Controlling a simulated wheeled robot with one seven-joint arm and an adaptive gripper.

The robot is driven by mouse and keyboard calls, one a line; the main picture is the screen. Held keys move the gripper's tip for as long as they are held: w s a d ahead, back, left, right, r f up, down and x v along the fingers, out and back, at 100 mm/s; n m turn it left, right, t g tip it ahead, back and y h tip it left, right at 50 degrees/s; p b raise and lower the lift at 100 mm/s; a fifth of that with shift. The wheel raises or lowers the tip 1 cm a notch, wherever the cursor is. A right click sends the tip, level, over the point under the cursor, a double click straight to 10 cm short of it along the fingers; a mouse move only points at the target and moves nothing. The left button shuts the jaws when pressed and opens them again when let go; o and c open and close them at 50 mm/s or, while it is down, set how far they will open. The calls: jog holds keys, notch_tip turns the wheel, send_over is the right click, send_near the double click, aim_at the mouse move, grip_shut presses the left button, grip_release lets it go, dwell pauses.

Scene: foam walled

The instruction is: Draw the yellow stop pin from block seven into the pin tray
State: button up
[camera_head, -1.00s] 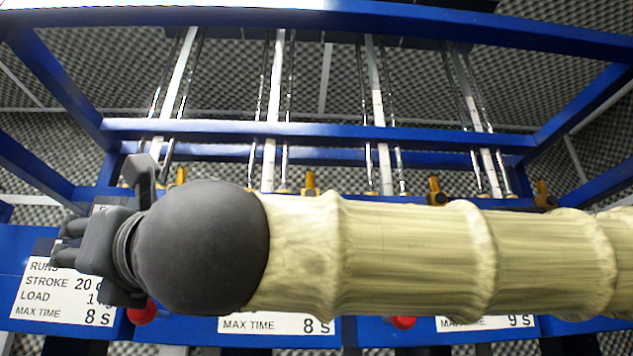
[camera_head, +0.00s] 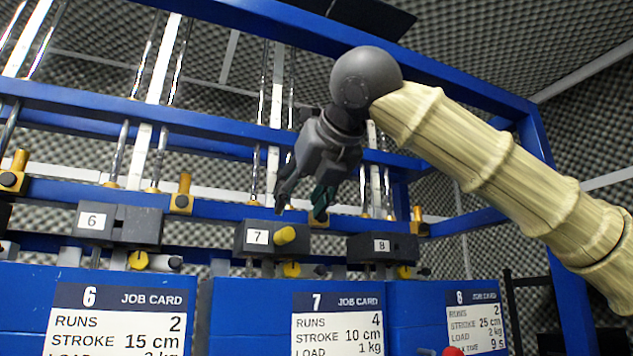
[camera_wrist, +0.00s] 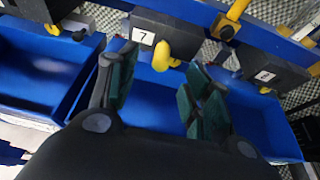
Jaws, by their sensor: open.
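Block seven (camera_head: 258,240) is a dark block with a white 7 label, on the blue rack. The yellow stop pin (camera_head: 285,235) sticks out of its front at the right. In the wrist view, block seven (camera_wrist: 150,24) is at the top, with the yellow pin (camera_wrist: 162,57) below its label. My gripper (camera_head: 303,203) is open and empty, its fingers pointing down, and appears just above block seven in the head view. In the wrist view the green-padded fingers (camera_wrist: 160,78) stand either side of the pin, apart from it. I cannot make out which container is the pin tray.
Block six (camera_head: 120,223) stands to the left and block eight (camera_head: 383,247) to the right. A yellow knob (camera_head: 292,269) sits below block seven. Blue open bins (camera_wrist: 140,100) lie beneath the blocks. A blue crossbar (camera_head: 225,140) and vertical rods stand behind.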

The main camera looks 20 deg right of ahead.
aim_at(285, 232)
jog(key=p+x, duration=0.1)
jog(key=x, duration=0.2)
jog(key=p+x, duration=0.2)
jog(key=x, duration=0.1)
jog(key=p+x, duration=0.1)
jog(key=x, duration=0.2)
jog(key=shift+w+d, duration=0.1)
jog(key=shift+d, duration=0.15)
jog(key=shift+p+x, duration=0.45)
jog(key=shift+x, duration=0.35)
jog(key=shift+c, duration=0.2)
grip_shut()
jog(key=shift+f, duration=0.1)
